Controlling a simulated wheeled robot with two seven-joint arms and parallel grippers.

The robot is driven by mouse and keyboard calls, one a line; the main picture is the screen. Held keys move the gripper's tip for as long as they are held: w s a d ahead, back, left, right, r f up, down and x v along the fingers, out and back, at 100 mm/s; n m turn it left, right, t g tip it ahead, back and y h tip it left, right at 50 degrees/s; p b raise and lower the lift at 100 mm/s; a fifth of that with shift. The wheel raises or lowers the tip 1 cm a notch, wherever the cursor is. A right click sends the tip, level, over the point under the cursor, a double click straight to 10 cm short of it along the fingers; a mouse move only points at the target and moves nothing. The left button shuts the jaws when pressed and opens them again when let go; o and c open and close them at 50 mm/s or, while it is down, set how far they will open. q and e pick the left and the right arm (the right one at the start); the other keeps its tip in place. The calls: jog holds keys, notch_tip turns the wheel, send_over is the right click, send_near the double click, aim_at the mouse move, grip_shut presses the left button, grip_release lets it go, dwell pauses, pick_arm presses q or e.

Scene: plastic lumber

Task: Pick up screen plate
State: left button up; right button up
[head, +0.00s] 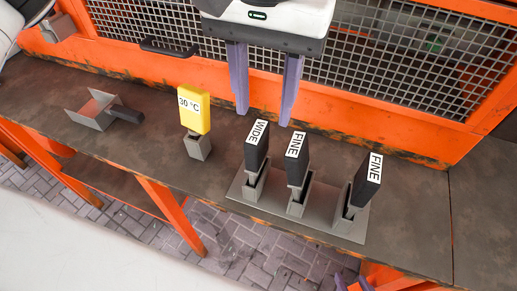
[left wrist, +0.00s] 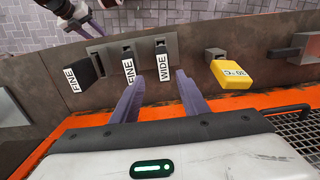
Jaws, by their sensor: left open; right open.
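Three black screen plate handles stand in slots of a grey rack (head: 325,222) on the bench: WIDE (head: 257,146) at left, FINE (head: 296,158) in the middle and FINE (head: 366,180) at right. They also show in the left wrist view: WIDE (left wrist: 164,66), middle FINE (left wrist: 129,72) and the other FINE (left wrist: 80,78). My left gripper (head: 264,115) is open and empty, its purple fingers pointing down behind the WIDE and middle FINE handles, apart from them. The plates' lower parts are hidden in the slots.
A yellow 30 °C block (head: 195,111) stands in a grey holder left of the rack. A grey bracket (head: 93,111) with a black handle lies further left. An orange frame with wire mesh (head: 410,60) runs behind the bench. The bench right of the rack is clear.

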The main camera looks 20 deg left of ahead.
aim_at(257, 131)
pick_arm(q)
notch_tip(257, 131, down, 2)
jog(key=shift+a, duration=0.1)
jog(key=f, duration=0.2)
jog(key=s+f, duration=0.1)
jog(key=shift+a+f, duration=0.25)
jog(key=shift+a, duration=0.1)
jog(key=shift+w+d+f, duration=0.1)
jog(key=shift+f, duration=0.45)
grip_shut()
